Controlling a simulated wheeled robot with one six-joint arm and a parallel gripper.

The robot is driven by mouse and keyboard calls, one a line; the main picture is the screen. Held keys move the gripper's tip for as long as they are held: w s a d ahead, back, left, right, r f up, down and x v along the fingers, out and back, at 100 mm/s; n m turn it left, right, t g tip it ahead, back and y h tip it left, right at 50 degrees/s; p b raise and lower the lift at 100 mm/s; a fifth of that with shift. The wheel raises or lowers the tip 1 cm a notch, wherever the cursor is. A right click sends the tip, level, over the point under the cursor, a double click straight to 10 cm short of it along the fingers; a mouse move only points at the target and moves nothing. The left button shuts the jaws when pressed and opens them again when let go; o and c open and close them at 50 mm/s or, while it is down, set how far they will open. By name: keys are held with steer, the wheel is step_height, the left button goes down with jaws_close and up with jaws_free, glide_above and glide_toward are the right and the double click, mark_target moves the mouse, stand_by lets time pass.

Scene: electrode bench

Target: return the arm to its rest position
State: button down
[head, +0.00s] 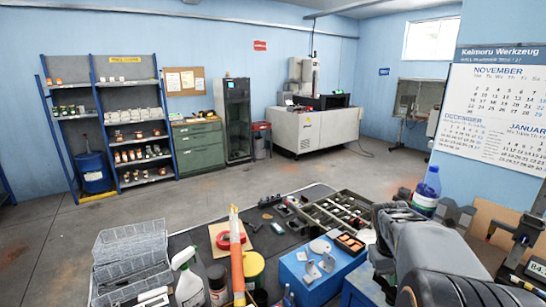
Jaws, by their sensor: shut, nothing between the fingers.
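My arm (425,250) shows as large grey links at the lower right, over the right part of the bench. Its lower part runs out of the picture at the bottom edge. I cannot make out my gripper or its fingertips in this view. Part of the bench and a blue box behind the arm are hidden by it.
The bench (185,240) is crowded: a wire basket (130,262), a white spray bottle (187,280), an upright orange-yellow stick (237,262), a blue box (315,268), a parts tray (335,212) and a blue bottle (427,190). Open floor (250,185) lies beyond.

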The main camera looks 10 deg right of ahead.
steer(key=s+a+r+n+t+y, duration=0.1)
steer(key=s+a+t, duration=0.1)
steer(key=a, duration=0.9)
steer(key=s+a+r+n+t+y, duration=0.1)
steer(key=s+a+t, duration=0.2)
steer(key=a, duration=0.8)
steer(key=shift+s+a+n, duration=0.2)
steer(key=shift+s+n, duration=0.1)
steer(key=shift+s, duration=0.05)
